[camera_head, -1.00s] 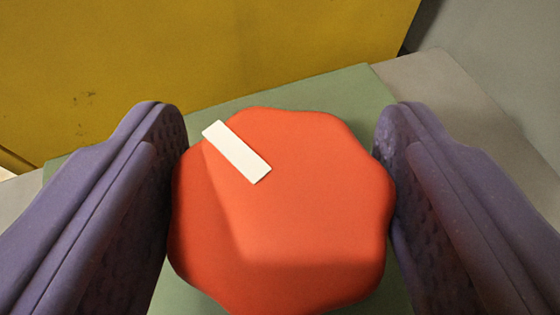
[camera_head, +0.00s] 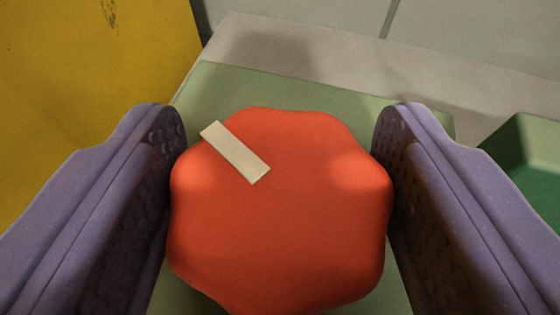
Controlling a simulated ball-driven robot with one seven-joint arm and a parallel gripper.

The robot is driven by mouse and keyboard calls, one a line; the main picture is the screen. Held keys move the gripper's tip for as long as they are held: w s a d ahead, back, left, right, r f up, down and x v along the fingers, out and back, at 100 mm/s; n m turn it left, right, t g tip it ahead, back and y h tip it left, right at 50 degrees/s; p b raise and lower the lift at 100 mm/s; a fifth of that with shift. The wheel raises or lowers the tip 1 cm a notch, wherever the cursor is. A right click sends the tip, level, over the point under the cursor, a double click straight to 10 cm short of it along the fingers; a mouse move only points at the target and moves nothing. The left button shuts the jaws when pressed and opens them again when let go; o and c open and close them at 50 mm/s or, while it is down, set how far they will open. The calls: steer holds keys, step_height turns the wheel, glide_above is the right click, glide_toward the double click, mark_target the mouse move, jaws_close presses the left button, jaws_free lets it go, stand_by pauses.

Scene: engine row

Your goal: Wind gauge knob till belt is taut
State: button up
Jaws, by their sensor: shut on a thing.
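The gauge knob (camera_head: 290,220) is orange-red with a lobed rim and fills the lower middle of the view. A pale strip (camera_head: 236,152) marks its top, on the upper left part, slanting down to the right. My gripper (camera_head: 280,205) has a purple finger on each side of the knob and is shut on it. The belt is not in view.
A flat green plate (camera_head: 290,90) lies under the knob. A yellow panel (camera_head: 90,90) stands at the upper left. A darker green block (camera_head: 525,165) is at the right edge. Grey floor or wall (camera_head: 330,45) shows behind.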

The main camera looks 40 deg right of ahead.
steer(key=shift+w+r+m+g+h+p, duration=0.1)
steer(key=shift+r+m+g+h+p, duration=0.15)
steer(key=shift+m+h+p, duration=0.25)
steer(key=shift+r+m+g+h+p, duration=0.15)
steer(key=shift+m+g+h+p, duration=0.25)
steer(key=shift+p, duration=0.1)
steer(key=f+m+g+h+b, duration=0.1)
steer(key=m+b, duration=0.1)
steer(key=shift+g+h+b, duration=0.3)
steer(key=shift+g+b, duration=0.05)
steer(key=m+b, duration=0.1)
steer(key=b, duration=0.1)
steer(key=shift+w+a+g+h+b, duration=0.1)
steer(key=shift+g+h+b, duration=0.2)
steer(key=b, duration=0.3)
steer(key=shift+w+a+m+g+b, duration=0.2)
steer(key=shift+m+g+b, duration=0.1)
steer(key=shift+g, duration=0.1)
steer(key=shift+o, duration=0.7)
steer(key=shift+w+r+h+b, duration=0.1)
steer(key=shift+r+h+b, duration=0.2)
steer(key=shift+b, duration=0.9)
steer(key=shift+r+m+g+b, duration=0.15)
steer(key=shift+m+g+b, duration=0.15)
steer(key=shift+b, duration=0.4)
steer(key=shift+s+d+g+b, duration=0.1)
steer(key=shift+s+g+b, duration=0.3)
steer(key=shift+b, duration=0.45)
steer(key=shift+c, duration=0.7)
steer(key=shift+f, duration=0.25)
